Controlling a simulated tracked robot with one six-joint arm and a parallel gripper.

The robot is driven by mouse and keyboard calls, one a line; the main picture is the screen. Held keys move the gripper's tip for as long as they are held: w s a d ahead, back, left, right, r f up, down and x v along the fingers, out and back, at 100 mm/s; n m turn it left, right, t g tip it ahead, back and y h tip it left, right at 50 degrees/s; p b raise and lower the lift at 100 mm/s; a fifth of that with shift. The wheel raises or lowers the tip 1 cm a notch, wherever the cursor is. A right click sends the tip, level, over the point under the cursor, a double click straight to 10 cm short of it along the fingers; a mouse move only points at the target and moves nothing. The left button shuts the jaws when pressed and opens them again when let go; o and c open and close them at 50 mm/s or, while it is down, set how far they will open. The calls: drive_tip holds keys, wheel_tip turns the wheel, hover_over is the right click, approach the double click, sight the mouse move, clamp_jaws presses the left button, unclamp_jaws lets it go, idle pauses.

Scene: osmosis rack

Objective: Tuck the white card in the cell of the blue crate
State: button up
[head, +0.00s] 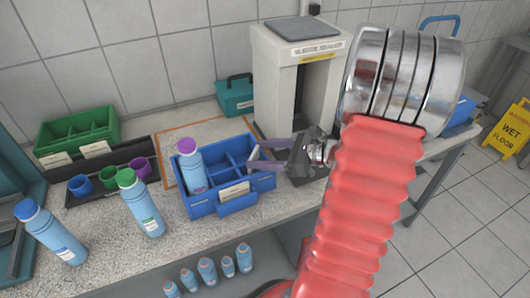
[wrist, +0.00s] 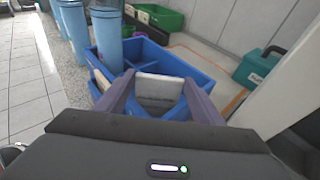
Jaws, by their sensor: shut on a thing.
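The blue crate (head: 180,203) stands on the bench, divided into cells, with a purple-capped blue bottle (head: 190,168) in its left cell. The crate (wrist: 200,72) also fills the middle of the wrist view. My gripper (head: 256,160) reaches in from the right, over the crate's right end. In the wrist view my gripper (wrist: 158,86) is shut on the white card (wrist: 160,78), held between the two purple fingers. The card's lower part looks grey and shaded. Behind it the crate's cells are partly hidden. In the head view the card cannot be made out clearly.
Behind are a dark tray (head: 110,186) with cups, a green crate (head: 78,135) and a teal box (head: 234,98). A grey machine (head: 275,80) stands close behind my gripper.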

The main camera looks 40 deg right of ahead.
drive_tip(key=o, duration=1.4)
drive_tip(key=shift+c, duration=0.2)
drive_tip(key=shift+w+r, duration=0.1)
drive_tip(key=shift+r, duration=0.6)
drive_tip(key=shift+r, duration=0.35)
drive_tip(key=shift+r, duration=0.35)
drive_tip(key=shift+r, duration=0.35)
drive_tip(key=shift+r, duration=0.35)
drive_tip(key=shift+r, duration=0.4)
